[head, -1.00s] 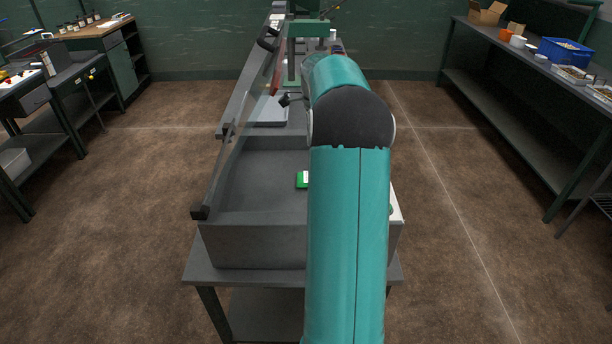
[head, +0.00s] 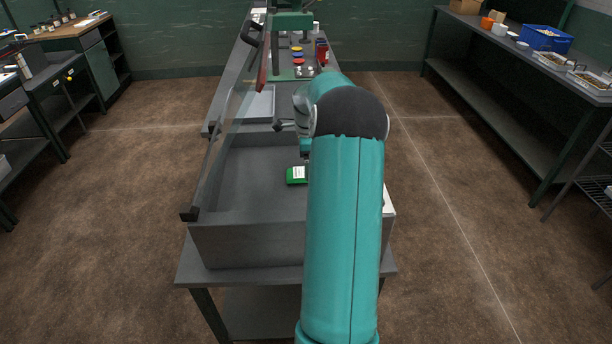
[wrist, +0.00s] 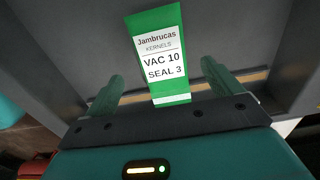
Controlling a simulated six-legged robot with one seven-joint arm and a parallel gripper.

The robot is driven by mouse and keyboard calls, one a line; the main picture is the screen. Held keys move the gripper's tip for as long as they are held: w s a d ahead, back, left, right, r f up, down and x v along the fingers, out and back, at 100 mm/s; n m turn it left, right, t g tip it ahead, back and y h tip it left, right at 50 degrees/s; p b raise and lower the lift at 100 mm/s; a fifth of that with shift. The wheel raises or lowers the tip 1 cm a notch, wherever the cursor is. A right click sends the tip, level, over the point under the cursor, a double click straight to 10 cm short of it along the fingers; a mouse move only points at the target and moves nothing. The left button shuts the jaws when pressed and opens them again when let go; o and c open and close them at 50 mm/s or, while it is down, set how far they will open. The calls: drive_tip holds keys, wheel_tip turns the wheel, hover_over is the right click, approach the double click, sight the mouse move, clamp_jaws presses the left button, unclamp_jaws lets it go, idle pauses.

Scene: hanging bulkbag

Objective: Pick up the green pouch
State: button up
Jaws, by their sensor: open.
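The green pouch (head: 296,176) lies in a grey open-topped chamber (head: 246,245), partly hidden by my arm in the head view. In the wrist view the pouch (wrist: 180,25) has a white label reading "Jambrucas KERNELS VAC 10 SEAL 3". My gripper (wrist: 161,69) is open, its two green fingers apart with the pouch's near end in line with the space between them. I cannot tell whether the fingers touch it. In the head view the fingers are mostly hidden behind my arm, just beyond the pouch.
A clear, dark-edged lid (head: 228,125) stands raised along the chamber's left side. A grey tray (head: 258,103) and a green stand (head: 291,22) are behind on the same bench. A shelf table (head: 500,85) with a blue crate (head: 546,39) is at right. Brown floor is free on both sides.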

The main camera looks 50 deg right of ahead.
drive_tip(key=f, duration=0.4)
drive_tip(key=shift+w, duration=0.25)
drive_tip(key=c, duration=1.1)
drive_tip(key=shift+c, duration=0.5)
drive_tip(key=shift+r, duration=0.15)
